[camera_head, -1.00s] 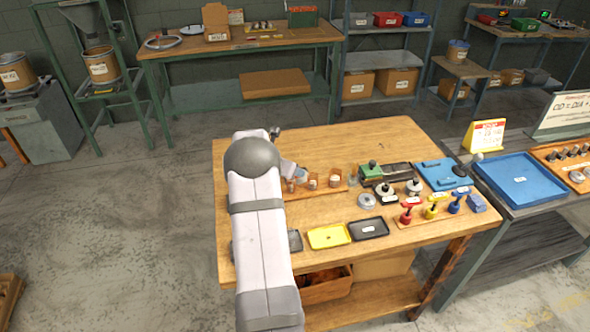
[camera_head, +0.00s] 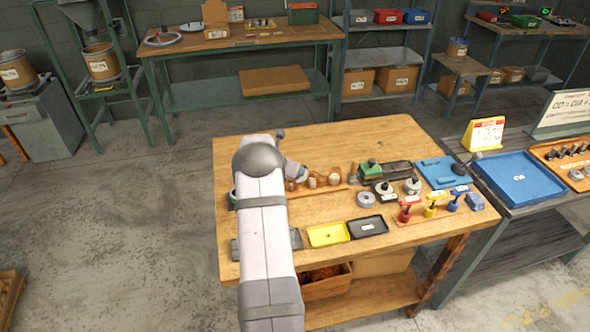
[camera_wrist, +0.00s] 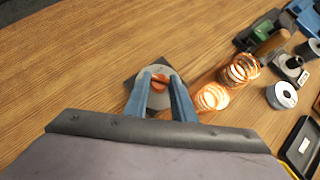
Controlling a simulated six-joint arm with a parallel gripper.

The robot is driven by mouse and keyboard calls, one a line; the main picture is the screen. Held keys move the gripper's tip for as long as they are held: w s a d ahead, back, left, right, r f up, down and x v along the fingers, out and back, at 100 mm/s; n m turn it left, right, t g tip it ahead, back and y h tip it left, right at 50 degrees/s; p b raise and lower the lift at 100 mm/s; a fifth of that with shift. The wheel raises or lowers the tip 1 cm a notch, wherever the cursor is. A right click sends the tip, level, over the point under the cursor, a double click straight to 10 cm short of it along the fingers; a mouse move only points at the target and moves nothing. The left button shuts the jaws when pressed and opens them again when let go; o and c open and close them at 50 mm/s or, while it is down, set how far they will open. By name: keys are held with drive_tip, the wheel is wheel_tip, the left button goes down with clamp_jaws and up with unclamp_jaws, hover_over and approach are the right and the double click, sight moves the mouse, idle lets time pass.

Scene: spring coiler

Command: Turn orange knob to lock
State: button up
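The orange knob (camera_wrist: 160,82) sits on a round grey disc (camera_wrist: 154,97) with a dark square base on the wooden table, in the upper middle of the wrist view. My gripper (camera_wrist: 161,78) points down at it, with its two blue fingers on either side of the knob. Gaps show between fingers and knob, so it looks open and not clamped. Whether the fingertips are down at the knob's height I cannot tell. In the head view my arm hides the knob and most of the gripper.
A grey spool (camera_wrist: 282,95) is farther right. A yellow tray (camera_head: 328,235) and a black tray (camera_head: 368,228) lie at the table's front. The table's back left is clear.

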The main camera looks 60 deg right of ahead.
drive_tip(key=shift+w+r+m+g+p, duration=0.15)
drive_tip(key=shift+m+g+p, duration=0.15)
drive_tip(key=shift+m+g, duration=0.15)
drive_tip(key=shift+m, duration=0.35)
drive_tip(key=o, duration=1)
drive_tip(key=shift+a, duration=0.1)
drive_tip(key=shift+b+v, duration=1.1)
drive_tip(key=shift+v, duration=2.45)
